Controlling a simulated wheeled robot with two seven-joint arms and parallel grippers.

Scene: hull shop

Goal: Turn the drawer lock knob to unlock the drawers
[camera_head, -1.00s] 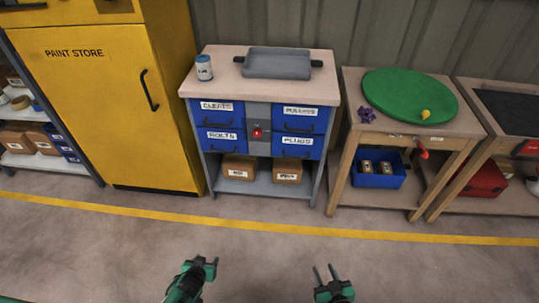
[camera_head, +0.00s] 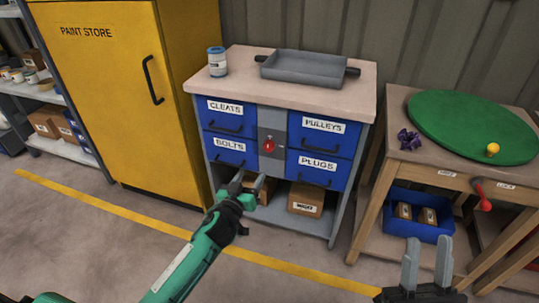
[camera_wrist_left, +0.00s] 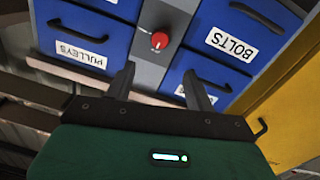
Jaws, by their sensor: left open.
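The red drawer lock knob (camera_head: 269,145) sits on the grey centre panel (camera_head: 271,124) between the blue drawers. It also shows in the left wrist view (camera_wrist_left: 159,41), ahead of the fingertips. The drawers are labelled CLEATS (camera_head: 228,117), BOLTS (camera_head: 230,149), PULLEYS (camera_head: 322,134) and PLUGS (camera_head: 318,169); all look shut. My left gripper (camera_head: 249,184) is open and empty, just below and in front of the knob, apart from it. In the left wrist view its two fingers (camera_wrist_left: 160,86) point toward the panel. My right gripper (camera_head: 427,262) is at the lower right, fingers apart, with nothing between them.
A grey tray (camera_head: 310,67) and a can (camera_head: 217,62) stand on the cabinet top. Cardboard boxes (camera_head: 305,199) lie on its lower shelf. The yellow paint store (camera_head: 110,100) is at left. A wooden table (camera_head: 405,172) with a green disc (camera_head: 473,125) stands at right.

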